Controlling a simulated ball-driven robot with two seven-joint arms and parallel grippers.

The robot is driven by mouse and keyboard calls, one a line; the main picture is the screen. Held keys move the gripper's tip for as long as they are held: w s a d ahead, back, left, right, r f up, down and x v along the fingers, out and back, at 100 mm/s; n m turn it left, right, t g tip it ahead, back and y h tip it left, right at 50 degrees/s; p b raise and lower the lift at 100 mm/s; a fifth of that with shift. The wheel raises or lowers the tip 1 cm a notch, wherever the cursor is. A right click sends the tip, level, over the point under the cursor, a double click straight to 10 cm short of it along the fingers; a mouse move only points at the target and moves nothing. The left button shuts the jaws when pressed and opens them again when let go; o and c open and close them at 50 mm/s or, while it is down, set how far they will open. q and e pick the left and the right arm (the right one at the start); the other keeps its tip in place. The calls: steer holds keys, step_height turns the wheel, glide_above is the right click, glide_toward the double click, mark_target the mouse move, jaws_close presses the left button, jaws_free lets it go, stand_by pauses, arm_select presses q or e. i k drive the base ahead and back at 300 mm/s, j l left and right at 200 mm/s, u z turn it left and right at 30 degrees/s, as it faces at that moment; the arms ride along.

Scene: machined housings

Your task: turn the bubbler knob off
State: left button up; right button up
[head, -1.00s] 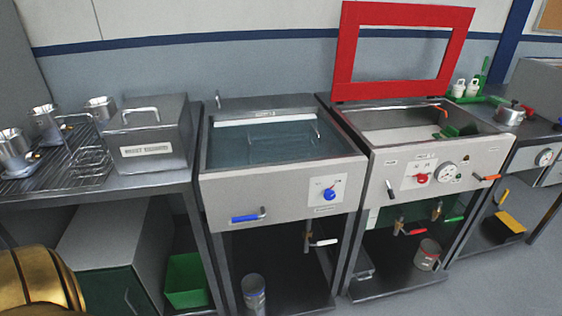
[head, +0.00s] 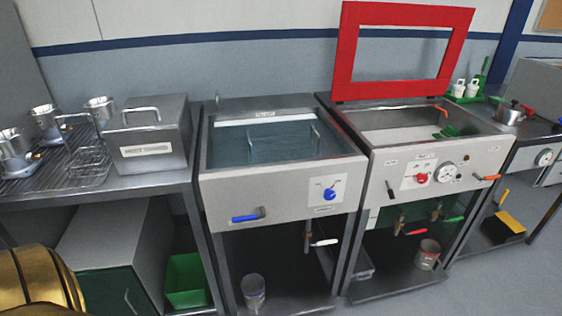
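A blue knob (head: 329,195) sits on a white plate on the front of the middle, water-filled tank (head: 280,190). A red knob (head: 421,178) sits on a similar plate on the front of the right tank (head: 385,185), beside a round dial (head: 445,173). The lettering is too small to read, so I cannot tell which knob is marked as the bubbler. Neither of my grippers is in view, and nothing touches either knob.
A blue lever (head: 245,218) is on the middle tank's front. A red-framed lid (head: 343,60) stands raised behind the right tank. A metal box (head: 150,135) and a wire rack (head: 70,160) with metal cups are on the left counter. Floor shows at the lower right.

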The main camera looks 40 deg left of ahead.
mark_target(329, 194)
steer(key=u, duration=0.4)
steer(key=j+u, duration=0.15)
steer(key=u, duration=0.2)
steer(key=i+u, duration=0.1)
steer(key=u, duration=0.3)
steer(key=i+l, duration=0.2)
steer(key=l, duration=0.15)
steer(key=i+l, duration=0.2)
steer(key=l, duration=0.15)
